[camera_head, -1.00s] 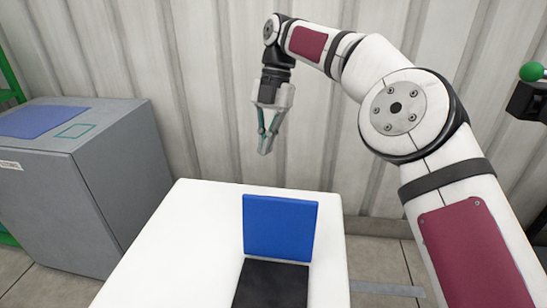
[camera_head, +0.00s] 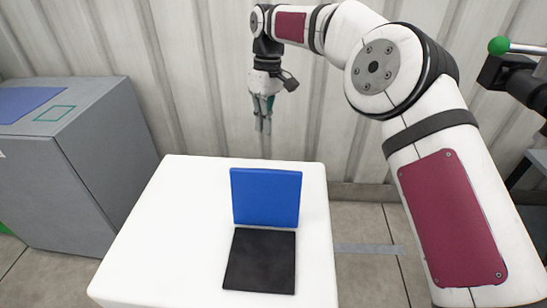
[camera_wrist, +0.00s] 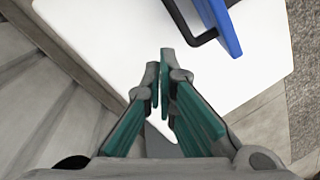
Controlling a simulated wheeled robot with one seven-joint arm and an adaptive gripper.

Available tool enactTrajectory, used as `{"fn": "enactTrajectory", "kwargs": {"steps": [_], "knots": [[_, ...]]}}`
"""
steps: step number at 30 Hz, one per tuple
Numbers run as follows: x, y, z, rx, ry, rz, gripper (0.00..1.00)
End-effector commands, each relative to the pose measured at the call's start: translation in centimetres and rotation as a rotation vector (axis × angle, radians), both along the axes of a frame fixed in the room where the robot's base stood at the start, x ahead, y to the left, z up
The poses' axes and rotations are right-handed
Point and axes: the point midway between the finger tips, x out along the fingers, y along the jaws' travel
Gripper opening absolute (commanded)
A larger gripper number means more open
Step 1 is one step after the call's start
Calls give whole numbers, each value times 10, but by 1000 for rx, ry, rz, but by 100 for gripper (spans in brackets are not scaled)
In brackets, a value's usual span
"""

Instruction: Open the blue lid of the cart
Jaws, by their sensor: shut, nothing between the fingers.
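The blue lid (camera_head: 265,197) stands upright at the back edge of a black square (camera_head: 260,262) on top of the white cart (camera_head: 165,235). The lid also shows in the wrist view (camera_wrist: 231,38), with a black handle (camera_wrist: 197,38) on its side. My gripper (camera_head: 263,130) is in the air behind the lid, above the far edge of the cart, pointing down. It is apart from the lid and handle. In the wrist view its fingers (camera_wrist: 159,68) are close together, with nothing held.
A grey cabinet (camera_head: 70,175) with a blue panel on top stands to the left of the cart. A ribbed wall (camera_head: 180,100) is close behind my gripper. A green ball on a rod (camera_head: 499,46) is at the upper right.

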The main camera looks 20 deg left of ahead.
Motion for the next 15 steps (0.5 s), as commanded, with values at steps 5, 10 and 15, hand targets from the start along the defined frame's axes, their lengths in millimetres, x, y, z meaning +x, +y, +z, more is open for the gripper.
{"fn": "enactTrajectory", "kwargs": {"steps": [5,10,15], "knots": [[9,-8,-6,-61,-34,-354,0],[18,-14,-12,-105,-63,-671,0],[23,-19,-16,-127,-82,-881,0]]}}
